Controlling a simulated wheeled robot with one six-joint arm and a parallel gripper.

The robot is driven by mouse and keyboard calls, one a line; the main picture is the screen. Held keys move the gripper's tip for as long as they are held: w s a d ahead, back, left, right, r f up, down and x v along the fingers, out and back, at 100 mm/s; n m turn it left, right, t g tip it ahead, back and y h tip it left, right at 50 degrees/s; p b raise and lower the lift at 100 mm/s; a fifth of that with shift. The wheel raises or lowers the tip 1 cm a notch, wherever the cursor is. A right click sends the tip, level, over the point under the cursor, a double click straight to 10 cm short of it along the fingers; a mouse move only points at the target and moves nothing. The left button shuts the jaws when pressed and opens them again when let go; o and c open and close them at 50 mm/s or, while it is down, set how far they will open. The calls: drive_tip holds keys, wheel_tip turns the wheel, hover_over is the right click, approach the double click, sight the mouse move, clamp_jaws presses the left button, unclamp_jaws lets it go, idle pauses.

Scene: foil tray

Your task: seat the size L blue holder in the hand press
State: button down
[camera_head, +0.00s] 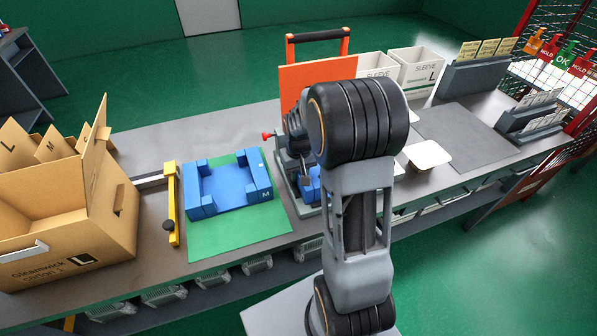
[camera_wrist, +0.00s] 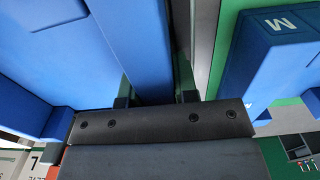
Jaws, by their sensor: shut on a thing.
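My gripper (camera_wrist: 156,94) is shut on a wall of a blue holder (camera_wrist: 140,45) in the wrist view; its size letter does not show. In the head view my arm hides the gripper, and a small part of blue (camera_head: 312,186) shows at the base of the hand press (camera_head: 283,165). The press stands partly behind my arm, so I cannot tell whether the held holder is seated or only above it. Another blue holder, marked M (camera_head: 232,206), lies on a green mat (camera_head: 222,243) left of the press; it also shows at right in the wrist view (camera_wrist: 270,65).
An open carton (camera_head: 75,235) marked L stands at the left, beside a yellow bar (camera_head: 172,205). An orange panel (camera_head: 315,82) and white sleeve boxes (camera_head: 417,70) stand behind the press. A grey mat (camera_head: 465,135) at right is mostly clear.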

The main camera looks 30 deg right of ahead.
drive_tip(key=c, duration=0.8)
unclamp_jaws()
drive_tip(key=shift+r, duration=0.1)
wheel_tip(320, 180, up, 14)
idle(0.3)
drive_tip(key=shift+s+a+f, duration=0.15)
drive_tip(key=shift+s+f, duration=0.25)
drive_tip(key=shift+f, duration=0.2)
drive_tip(key=shift+s+a+f, duration=0.15)
drive_tip(key=shift+s+f, duration=0.2)
drive_tip(key=shift+f, duration=0.25)
drive_tip(key=s+a+r+n+t, duration=0.1)
drive_tip(key=s+a+t, duration=0.2)
drive_tip(key=s+a, duration=0.6)
drive_tip(key=s, duration=0.3)
drive_tip(key=shift+s+r+n+t, duration=0.2)
drive_tip(key=shift+r+n+t, duration=0.1)
drive_tip(key=shift+t, duration=0.1)
